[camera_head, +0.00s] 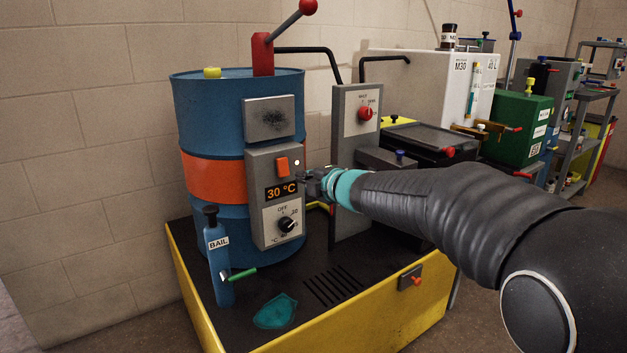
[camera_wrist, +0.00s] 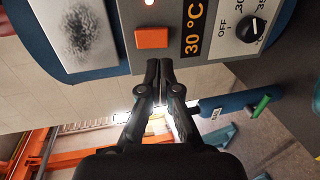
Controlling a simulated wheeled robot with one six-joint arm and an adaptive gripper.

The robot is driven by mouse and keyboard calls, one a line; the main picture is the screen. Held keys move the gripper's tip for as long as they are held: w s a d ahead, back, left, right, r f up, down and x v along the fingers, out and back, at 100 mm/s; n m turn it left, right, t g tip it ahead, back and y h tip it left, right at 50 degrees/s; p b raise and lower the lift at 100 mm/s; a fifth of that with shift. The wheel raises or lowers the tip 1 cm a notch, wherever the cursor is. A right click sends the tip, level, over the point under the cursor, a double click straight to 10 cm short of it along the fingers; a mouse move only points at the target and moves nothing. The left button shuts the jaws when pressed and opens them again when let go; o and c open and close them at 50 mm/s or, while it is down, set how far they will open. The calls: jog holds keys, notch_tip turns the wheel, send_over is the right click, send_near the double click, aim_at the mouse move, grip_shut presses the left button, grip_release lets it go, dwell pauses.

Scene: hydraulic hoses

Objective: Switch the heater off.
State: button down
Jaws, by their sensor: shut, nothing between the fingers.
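The heater control box (camera_head: 257,165) is a grey panel on the front of a blue drum (camera_head: 220,110) with an orange band. It has an orange rocker switch (camera_head: 282,166), a lit pale indicator (camera_head: 297,162), an orange display (camera_head: 281,191) reading 30 °C and a black knob (camera_head: 287,224) on a dial marked OFF. In the wrist view, the switch (camera_wrist: 152,38) lies just beyond my fingertips (camera_wrist: 159,64), and the indicator (camera_wrist: 149,2) glows. My gripper (camera_head: 306,181) is shut and empty, just right of the box in the head view. I cannot tell whether it touches the box.
The drum stands on a yellow-sided platform (camera_head: 330,325) with a dark top. A blue BAIL cylinder (camera_head: 219,265) with a green handle and a teal puddle-like patch (camera_head: 275,311) are at its front. A grey panel with a red knob (camera_head: 365,113) stands right of the drum.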

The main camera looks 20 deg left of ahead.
aim_at(284, 173)
jog(key=x, duration=0.7)
jog(key=shift+w, duration=0.1)
jog(key=shift+f, duration=0.15)
jog(key=b, duration=0.1)
jog(key=f+b, duration=0.1)
jog(key=b, duration=0.1)
jog(key=shift+w+a+t+b, duration=0.15)
jog(key=shift+a+t+b, duration=0.05)
jog(key=shift+t+b, duration=0.1)
jog(key=shift+r, duration=0.5)
jog(key=shift+d+f+y, duration=0.1)
jog(key=shift+f+y, duration=0.1)
jog(key=shift+y, duration=0.1)
jog(key=s+d+f+b, duration=0.2)
jog(key=s+d+b, duration=0.1)
jog(key=s+d, duration=0.6)
jog(key=shift+d+f, duration=0.35)
jog(key=shift+d, duration=0.25)
